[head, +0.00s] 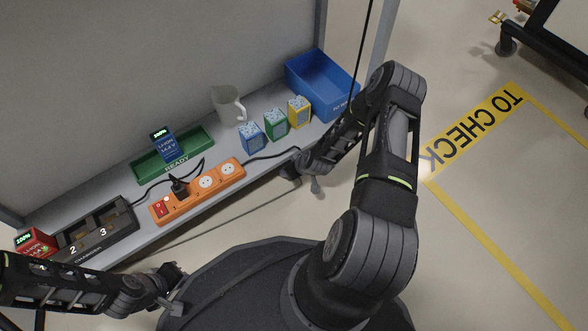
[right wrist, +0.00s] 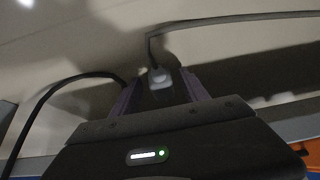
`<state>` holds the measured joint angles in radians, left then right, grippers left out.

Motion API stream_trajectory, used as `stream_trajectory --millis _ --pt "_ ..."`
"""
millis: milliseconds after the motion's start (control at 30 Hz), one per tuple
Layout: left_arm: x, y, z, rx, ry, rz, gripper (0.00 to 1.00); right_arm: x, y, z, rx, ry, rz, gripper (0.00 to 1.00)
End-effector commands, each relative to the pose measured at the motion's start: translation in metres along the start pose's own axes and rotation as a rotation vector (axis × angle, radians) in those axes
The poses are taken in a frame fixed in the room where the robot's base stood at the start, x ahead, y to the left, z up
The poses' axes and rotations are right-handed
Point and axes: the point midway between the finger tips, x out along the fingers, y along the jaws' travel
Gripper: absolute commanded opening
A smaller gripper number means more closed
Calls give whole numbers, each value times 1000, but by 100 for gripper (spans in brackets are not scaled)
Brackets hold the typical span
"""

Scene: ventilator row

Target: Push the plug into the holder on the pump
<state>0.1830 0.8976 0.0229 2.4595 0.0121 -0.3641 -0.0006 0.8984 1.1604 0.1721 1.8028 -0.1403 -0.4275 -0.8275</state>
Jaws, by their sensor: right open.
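In the right wrist view, a small pale grey piece (right wrist: 160,78), possibly the plug, shows between or just beyond the fingers of my right gripper (right wrist: 153,88). A thin grey cable (right wrist: 215,20) runs from near it to the right. The view is blurred, and I cannot tell whether the fingers touch it. In the head view my right gripper (head: 312,182) is open, pointing down beside the shelf's front edge. My left gripper (head: 172,284) is low at the left, apart from the shelf; its jaws are unclear. I cannot make out the pump or its holder.
The grey shelf (head: 65,215) bears a charger (head: 122,213), a red battery (head: 37,243), an orange power strip (head: 164,211) with a black plug (head: 180,187), a green tray (head: 148,178), a jug (head: 226,104), small coloured boxes and a blue bin (head: 322,88).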

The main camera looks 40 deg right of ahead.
Motion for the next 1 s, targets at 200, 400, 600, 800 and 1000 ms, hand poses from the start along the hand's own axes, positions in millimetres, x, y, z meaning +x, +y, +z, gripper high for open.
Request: stream_trajectory --millis 200,400,600,800,1000 --pt "0 0 0 0 0 0 0 1 0 -1 0 0 0 53" --pt "0 0 0 -1 0 0 0 0 0 -1 -1 1 0 53" --pt "0 0 0 -1 0 0 0 0 0 0 0 1 0 47" --pt "0 0 0 -1 0 0 0 0 0 0 0 1 0 31" --pt "0 0 0 -1 0 0 0 0 0 0 0 0 0 14"
